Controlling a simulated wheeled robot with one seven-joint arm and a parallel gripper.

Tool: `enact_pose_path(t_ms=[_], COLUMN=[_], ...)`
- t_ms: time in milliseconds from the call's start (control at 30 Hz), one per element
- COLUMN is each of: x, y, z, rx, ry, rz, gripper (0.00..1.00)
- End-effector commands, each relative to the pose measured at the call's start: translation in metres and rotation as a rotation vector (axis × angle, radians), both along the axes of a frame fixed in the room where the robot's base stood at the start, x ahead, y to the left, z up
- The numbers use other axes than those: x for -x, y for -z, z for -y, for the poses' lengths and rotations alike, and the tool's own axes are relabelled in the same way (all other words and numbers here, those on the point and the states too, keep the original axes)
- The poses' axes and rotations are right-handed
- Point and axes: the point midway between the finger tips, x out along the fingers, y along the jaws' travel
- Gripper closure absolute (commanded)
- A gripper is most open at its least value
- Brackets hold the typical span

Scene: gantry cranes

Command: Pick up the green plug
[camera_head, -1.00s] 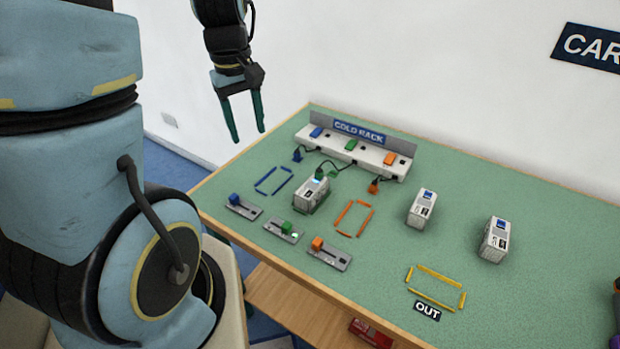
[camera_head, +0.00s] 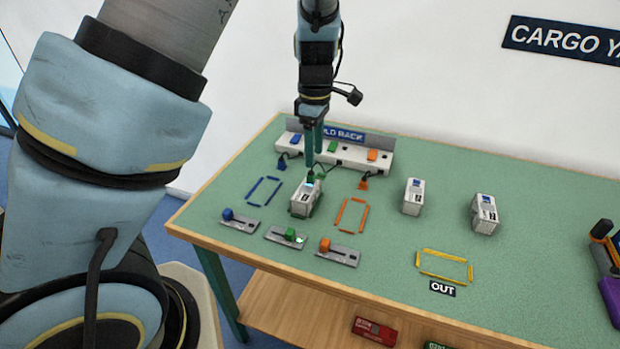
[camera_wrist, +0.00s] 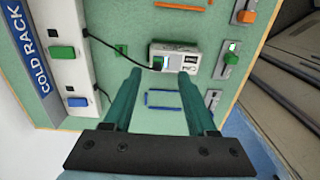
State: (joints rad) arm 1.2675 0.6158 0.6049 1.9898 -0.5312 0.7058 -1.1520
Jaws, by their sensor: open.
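The green plug (camera_wrist: 157,62) sits at the end of a white container (camera_wrist: 181,58) in the wrist view. A dark cable runs from it toward the rack. In the head view the plug (camera_head: 310,180) shows as a small green spot on top of the white container (camera_head: 302,200), partly hidden by a finger. My gripper (camera_head: 313,160) is above it, pointing down, with green fingers. In the wrist view my gripper (camera_wrist: 160,74) is open and empty, its fingertips on either side of the plug in the picture. Contact does not show.
The white COLD RACK (camera_head: 345,156) with coloured blocks stands just behind. A blue plug (camera_head: 282,162) and an orange plug (camera_head: 363,184) hang on cables beside it. Grey slider plates (camera_head: 286,236) lie in front. Two more white containers (camera_head: 413,197) (camera_head: 484,214) stand right, with clear table around them.

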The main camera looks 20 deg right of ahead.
Motion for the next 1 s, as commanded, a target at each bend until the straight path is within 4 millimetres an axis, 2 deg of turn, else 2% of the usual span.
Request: enact_pose_path(t_ms=[267,567,867,1000], x=[-0.002,-0.008,-0.008,-0.008], y=[0.023,0.062,0.067,0.067], z=[-0.003,-0.006,-0.005,-0.005], rx=[-0.003,-0.001,0.001,0.001], ry=[-0.002,-0.001,0.001,0.001], rz=[-0.002,-0.001,-0.001,-0.001], gripper=[0.43,0.43,0.43,0.58])
